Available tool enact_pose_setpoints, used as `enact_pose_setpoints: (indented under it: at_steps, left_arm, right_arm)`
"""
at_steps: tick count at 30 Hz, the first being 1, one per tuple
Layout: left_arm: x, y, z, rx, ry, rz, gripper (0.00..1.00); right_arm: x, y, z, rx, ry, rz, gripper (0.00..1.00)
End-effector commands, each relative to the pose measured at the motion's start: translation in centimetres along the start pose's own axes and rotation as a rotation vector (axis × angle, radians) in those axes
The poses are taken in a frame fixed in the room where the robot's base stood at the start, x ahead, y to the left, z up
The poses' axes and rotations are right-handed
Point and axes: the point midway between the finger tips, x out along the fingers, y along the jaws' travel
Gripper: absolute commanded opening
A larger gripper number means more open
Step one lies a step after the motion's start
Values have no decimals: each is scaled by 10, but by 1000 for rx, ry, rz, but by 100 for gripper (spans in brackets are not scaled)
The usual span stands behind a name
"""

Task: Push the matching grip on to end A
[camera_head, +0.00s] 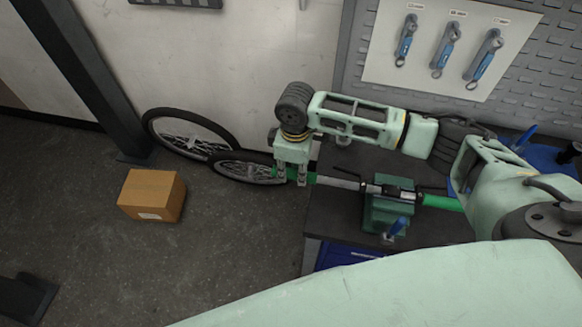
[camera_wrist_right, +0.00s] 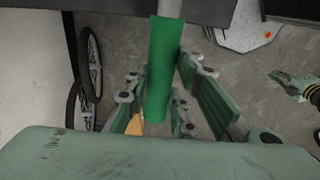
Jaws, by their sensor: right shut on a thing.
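A handlebar lies level in a green vise (camera_head: 388,208) on the bench. A green grip (camera_head: 440,202) covers its right end. At its left end is another green grip (camera_head: 302,177), also large in the right wrist view (camera_wrist_right: 164,70). The grey bar (camera_head: 335,182) meets this grip in line; how far it reaches inside is hidden. My right gripper (camera_head: 291,175) is shut on the left grip, its fingers on either side. At the right edge of the wrist view is what looks like part of my left arm (camera_wrist_right: 303,86); its jaw state is unclear.
Brake levers (camera_head: 343,174) and a clamp sit on the bar near the vise. The dark bench (camera_head: 335,215) ends just right of my right gripper. Two wheels (camera_head: 185,130) lean on the wall, and a cardboard box (camera_head: 153,195) stands on the floor. Wrenches (camera_head: 443,50) hang behind.

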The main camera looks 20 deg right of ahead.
Motion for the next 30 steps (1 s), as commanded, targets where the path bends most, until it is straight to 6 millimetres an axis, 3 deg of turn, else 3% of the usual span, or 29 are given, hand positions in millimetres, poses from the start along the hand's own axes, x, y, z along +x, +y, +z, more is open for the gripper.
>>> enact_pose_setpoints:
  at_steps: [30]
  left_arm:
    - [-13,0,-1,-1,1,0,0]
  right_arm:
    - [-1,0,20,0,0,0,0]
